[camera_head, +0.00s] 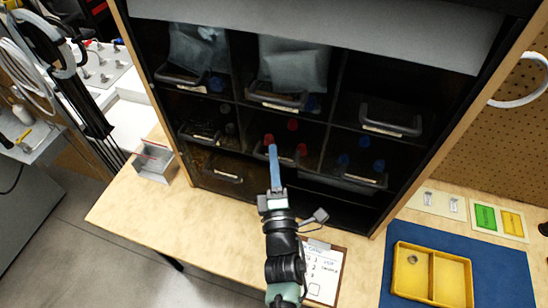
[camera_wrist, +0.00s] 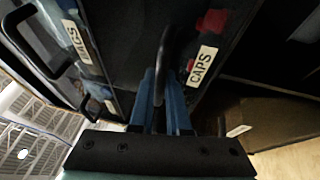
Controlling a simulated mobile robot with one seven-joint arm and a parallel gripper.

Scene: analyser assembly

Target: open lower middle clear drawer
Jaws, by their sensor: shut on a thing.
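The clear drawer with red caps (camera_head: 293,125) sits in the middle column of the dark cabinet, in the row below the bagged bins. In the wrist view, its front carries a CAPS label (camera_wrist: 202,66), and red items show behind it. My gripper (camera_head: 273,150) reaches up to this drawer's front, and its blue fingers partly cover it. In the wrist view, the fingers of my gripper (camera_wrist: 166,75) are shut on the drawer's dark handle (camera_wrist: 168,45). How far the drawer is pulled out is hard to tell.
Neighbouring drawers include one with blue caps (camera_head: 362,168) at right and one labelled BAGS (camera_wrist: 78,42) in the wrist view. A clipboard (camera_head: 322,270) lies on the wooden table below the cabinet. A yellow tray (camera_head: 432,295) rests on a blue mat, and a metal box (camera_head: 155,162) stands at left.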

